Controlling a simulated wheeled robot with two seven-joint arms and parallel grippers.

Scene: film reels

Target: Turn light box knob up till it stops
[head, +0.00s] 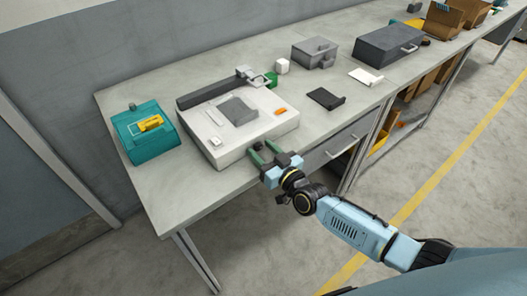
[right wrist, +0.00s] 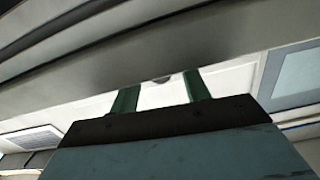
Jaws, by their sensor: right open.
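The white light box (head: 224,152) sits on the workbench, with a grey plate (head: 238,111) on its top face. In the right wrist view, a small rounded grey piece (right wrist: 162,79), perhaps the knob, shows between the open fingers (right wrist: 158,88). Its upper part is cut off by a grey edge, so contact and its turn cannot be told. The knob does not show in the head view. My left gripper is out of view.
A teal case (head: 150,147) with a yellow item stands left of the box. A black tray (head: 326,98), a grey bin (head: 314,52) and a dark case (head: 389,44) lie to the right. The bench (head: 174,200) is bare in front of the box's left part.

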